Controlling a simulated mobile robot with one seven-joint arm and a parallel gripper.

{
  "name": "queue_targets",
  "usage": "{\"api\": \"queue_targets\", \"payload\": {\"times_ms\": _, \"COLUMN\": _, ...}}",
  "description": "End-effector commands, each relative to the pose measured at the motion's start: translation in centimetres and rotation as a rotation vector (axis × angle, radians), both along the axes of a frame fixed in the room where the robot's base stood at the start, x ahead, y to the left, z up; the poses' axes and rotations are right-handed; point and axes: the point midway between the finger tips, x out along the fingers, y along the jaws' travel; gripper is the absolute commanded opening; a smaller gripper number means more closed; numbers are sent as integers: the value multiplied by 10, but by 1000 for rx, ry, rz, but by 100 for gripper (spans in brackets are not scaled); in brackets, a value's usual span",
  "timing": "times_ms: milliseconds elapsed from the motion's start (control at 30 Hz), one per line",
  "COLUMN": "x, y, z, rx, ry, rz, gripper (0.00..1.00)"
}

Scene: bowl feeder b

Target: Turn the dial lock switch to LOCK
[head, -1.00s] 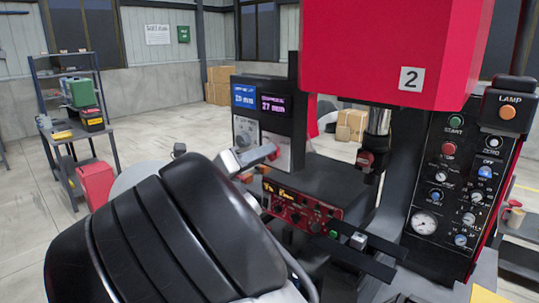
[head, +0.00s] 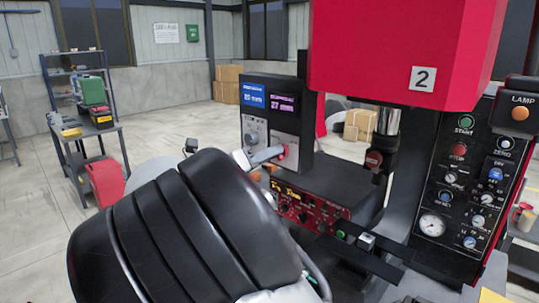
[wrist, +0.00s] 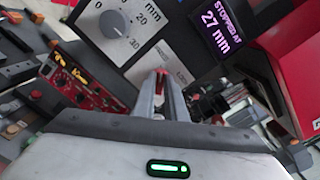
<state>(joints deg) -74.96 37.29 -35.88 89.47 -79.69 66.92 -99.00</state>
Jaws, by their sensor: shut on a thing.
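The lock switch is a small red knob (head: 281,151) on a light grey panel (head: 290,144) below the purple "27 mm" display (head: 283,103). The wrist view shows its red part (wrist: 160,79) between my fingertips, with lettering beside it that reads partly as LOCK. My gripper (head: 271,154) reaches it from the left and is shut on it; the fingers also show in the wrist view (wrist: 161,90). The fingers hide much of the knob, so its exact angle is unclear. A grey mm dial (wrist: 117,25) sits on the neighbouring panel, apart from the fingers.
A red control box (head: 300,208) with knobs lies below the switch. The red machine head (head: 400,50) and a black button panel (head: 462,180) stand to the right.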

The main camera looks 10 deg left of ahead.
Motion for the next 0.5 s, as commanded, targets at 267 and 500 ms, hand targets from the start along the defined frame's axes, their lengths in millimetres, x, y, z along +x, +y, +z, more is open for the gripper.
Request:
{"api": "queue_targets", "payload": {"times_ms": 267, "x": 0, "y": -1, "z": 0, "rx": 178, "ry": -104, "rz": -1, "gripper": 0}}
{"api": "queue_targets", "payload": {"times_ms": 500, "x": -1, "y": -2, "z": -1, "rx": 376, "ry": -219, "rz": -1, "gripper": 0}}
